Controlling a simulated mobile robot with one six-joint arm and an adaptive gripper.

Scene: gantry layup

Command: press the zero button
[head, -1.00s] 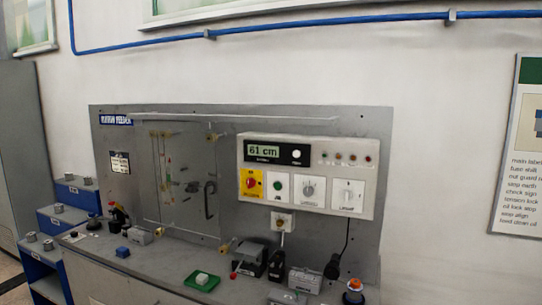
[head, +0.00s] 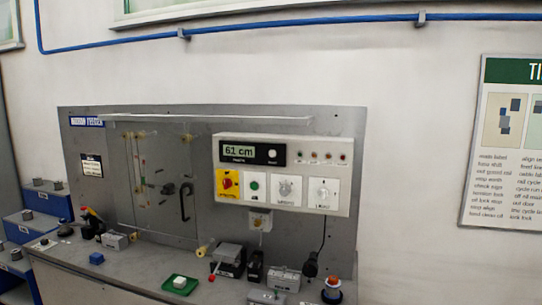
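A white control box (head: 345,203) is mounted on the upright grey panel. Its black display unit (head: 248,160) reads "61 cm" in dark digits on a pale green screen (head: 239,150). A small round white button (head: 272,154) sits on that unit, right of the screen; the label under it is too small to read. A green round button (head: 254,186) is on a white plate below, between a red knob on a yellow plate (head: 228,184) and a grey dial (head: 285,189). I cannot read which button is marked zero. My gripper is not in view.
A clear door with a dark handle (head: 186,202) stands left of the box. The bench below holds a green tray (head: 167,284), a red-tipped lever unit (head: 227,262) and a red-topped item (head: 332,289). A dark cable hangs below the box.

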